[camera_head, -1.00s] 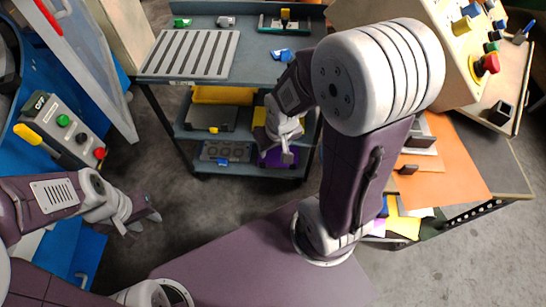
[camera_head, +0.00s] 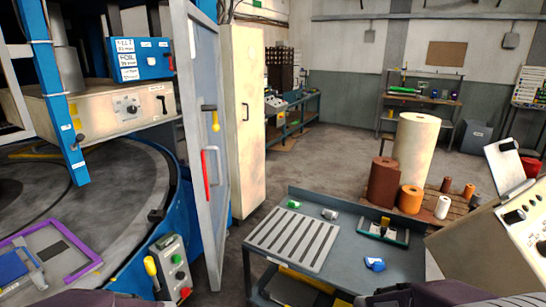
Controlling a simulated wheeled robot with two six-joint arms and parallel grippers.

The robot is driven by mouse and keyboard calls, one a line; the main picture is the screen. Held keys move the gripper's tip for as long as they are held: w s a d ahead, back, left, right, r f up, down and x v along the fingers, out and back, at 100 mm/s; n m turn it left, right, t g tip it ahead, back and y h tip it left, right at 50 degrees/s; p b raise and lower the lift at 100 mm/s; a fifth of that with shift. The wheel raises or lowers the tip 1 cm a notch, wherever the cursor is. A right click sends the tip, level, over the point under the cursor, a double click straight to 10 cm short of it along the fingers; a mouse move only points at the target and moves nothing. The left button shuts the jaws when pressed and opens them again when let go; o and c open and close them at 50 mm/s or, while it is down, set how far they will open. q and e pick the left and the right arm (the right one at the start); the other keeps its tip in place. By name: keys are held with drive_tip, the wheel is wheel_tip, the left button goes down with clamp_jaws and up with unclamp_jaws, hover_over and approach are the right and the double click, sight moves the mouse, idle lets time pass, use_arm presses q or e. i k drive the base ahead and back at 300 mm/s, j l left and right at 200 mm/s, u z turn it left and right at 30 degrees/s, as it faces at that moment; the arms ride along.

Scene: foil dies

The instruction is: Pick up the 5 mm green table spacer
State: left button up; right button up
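A small green block (camera_head: 293,204), which may be the green table spacer, lies at the back left of the grey-blue cart top (camera_head: 345,250). I cannot read any size on it. A small grey block (camera_head: 329,214) lies to its right, and a small blue block (camera_head: 374,263) lies nearer the front. Only parts of my arms show along the bottom edge. Neither gripper is in view now.
A slotted grey plate (camera_head: 293,238) covers the cart's left side. A green-based tool (camera_head: 384,231) stands at its back right. An open grey door (camera_head: 205,150) and a button box (camera_head: 170,266) are left of the cart. Foil rolls (camera_head: 385,183) stand behind; a cream console (camera_head: 490,250) is right.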

sight(292, 204)
drive_tip(key=i+j+z, duration=0.15)
drive_tip(key=i+z, duration=0.15)
drive_tip(key=i, duration=0.9)
